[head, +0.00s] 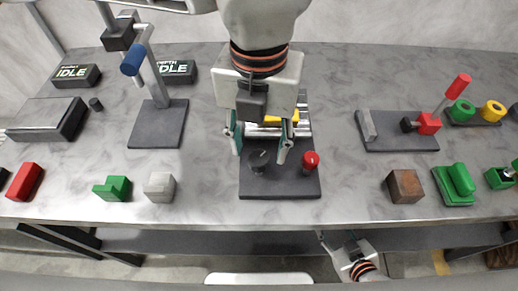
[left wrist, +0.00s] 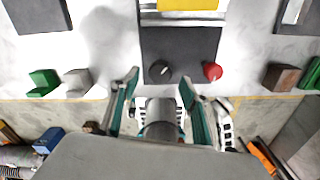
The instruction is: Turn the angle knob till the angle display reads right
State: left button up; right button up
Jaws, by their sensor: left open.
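A black knob with a pale mark (head: 258,160) stands on a dark panel base (head: 285,189). It also shows in the left wrist view (left wrist: 160,70), left of a red knob (left wrist: 212,71). My left gripper (head: 261,147) is open and empty, pointing down over the base. Its two fingers (left wrist: 159,88) appear on either side of the black knob, with no contact visible. My right gripper (head: 340,243) is low at the table's front edge; its jaw opening is unclear. No display reading an angle is visible; my left arm covers the area behind the base.
Screens reading "IDLE" (head: 76,76) and "DEPTH IDLE" (head: 176,73) stand at the back left. A yellow block (left wrist: 188,4) lies behind the knobs. Green (head: 113,189) and grey (head: 159,187) blocks stand left, a brown cube (head: 404,187) right. Tabletop beside the base is clear.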

aim_at(259, 158)
pick_arm(q)
notch_tip(259, 158, up, 9)
dwell(0.3)
jog(key=shift+r, duration=0.1)
dwell(0.4)
